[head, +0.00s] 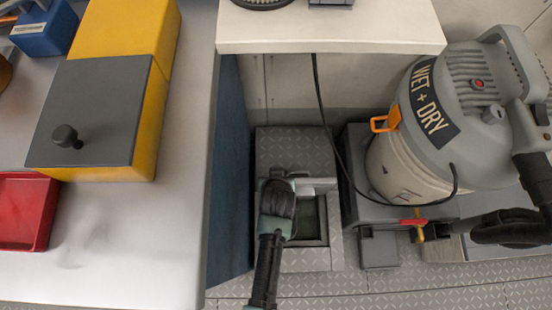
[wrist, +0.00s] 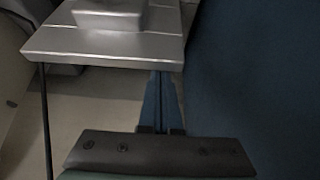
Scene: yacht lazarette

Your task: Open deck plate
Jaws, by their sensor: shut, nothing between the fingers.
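In the head view, a grey diamond-patterned plate (head: 290,148) lies in the floor gap between the blue panel and the vacuum. Just in front of it is a square opening (head: 310,222) with a dark greenish inside and a pale metal rim. My gripper (head: 281,180) is over the left part of this opening, near the plate's front edge, and hides part of both. In the wrist view, my shut, empty fingers (wrist: 162,82) reach to the edge of a grey slab (wrist: 110,45) with a raised block. I cannot tell whether they touch it.
The wet and dry vacuum (head: 440,120) stands close on the right, its black cord hanging beside the opening. A blue panel (head: 230,170) is close on the left, below a bench with a yellow box (head: 155,120) and red tray (head: 25,210). A white shelf (head: 330,30) overhangs the back.

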